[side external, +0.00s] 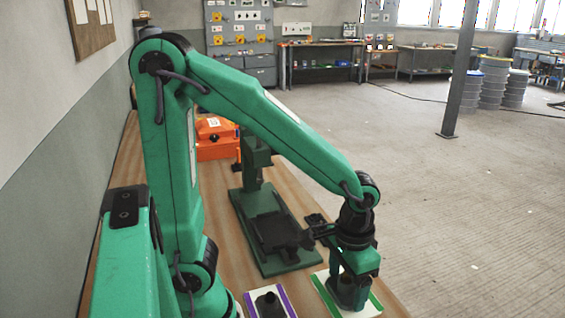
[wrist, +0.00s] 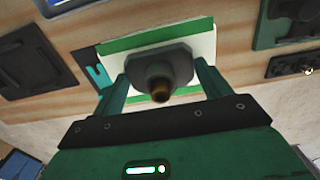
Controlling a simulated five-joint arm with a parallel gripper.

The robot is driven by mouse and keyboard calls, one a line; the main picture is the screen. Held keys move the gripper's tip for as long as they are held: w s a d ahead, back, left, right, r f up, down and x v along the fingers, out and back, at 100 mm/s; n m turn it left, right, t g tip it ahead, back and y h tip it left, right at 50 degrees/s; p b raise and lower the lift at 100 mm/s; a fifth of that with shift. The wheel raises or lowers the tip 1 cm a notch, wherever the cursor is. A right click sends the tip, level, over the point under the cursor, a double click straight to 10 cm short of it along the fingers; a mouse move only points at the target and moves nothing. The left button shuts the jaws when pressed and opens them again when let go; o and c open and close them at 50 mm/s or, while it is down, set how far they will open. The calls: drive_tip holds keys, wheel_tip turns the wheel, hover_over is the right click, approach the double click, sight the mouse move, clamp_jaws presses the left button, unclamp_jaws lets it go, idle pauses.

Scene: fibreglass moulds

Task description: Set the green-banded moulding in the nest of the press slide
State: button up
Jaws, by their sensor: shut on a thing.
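The grey moulding (wrist: 166,70) with a rounded, dark brown-tipped post is between my gripper's fingers (wrist: 163,88) in the wrist view. It is over a white card with green bands (wrist: 150,37); I cannot tell whether it touches the card. In the side view my gripper (side external: 349,292) points down over the same green-banded card (side external: 375,302) at the front right and is shut on the moulding, which the fingers partly hide. The press (side external: 262,248) stands behind and to the left, with a dark slide (side external: 273,230) on its green base. The nest is not clearly visible.
A purple-banded card (side external: 250,305) with a dark moulding (side external: 269,303) lies left of my gripper. An orange case (side external: 215,138) stands farther back on the wooden bench. A small dark part sits beside the press, close to my gripper. The bench edge is near on the right.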

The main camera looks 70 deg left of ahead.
drive_tip(key=w+a+r, duration=0.3)
drive_tip(key=w+a, duration=0.1)
drive_tip(key=w, duration=0.2)
drive_tip(key=w+a+r, duration=0.3)
drive_tip(key=w+a, duration=0.1)
drive_tip(key=w, duration=0.3)
drive_tip(key=shift+r, duration=0.35)
drive_tip(key=s+a+f, duration=0.4)
drive_tip(key=s+a, duration=0.8)
drive_tip(key=a, duration=0.4)
drive_tip(key=shift+f, duration=0.1)
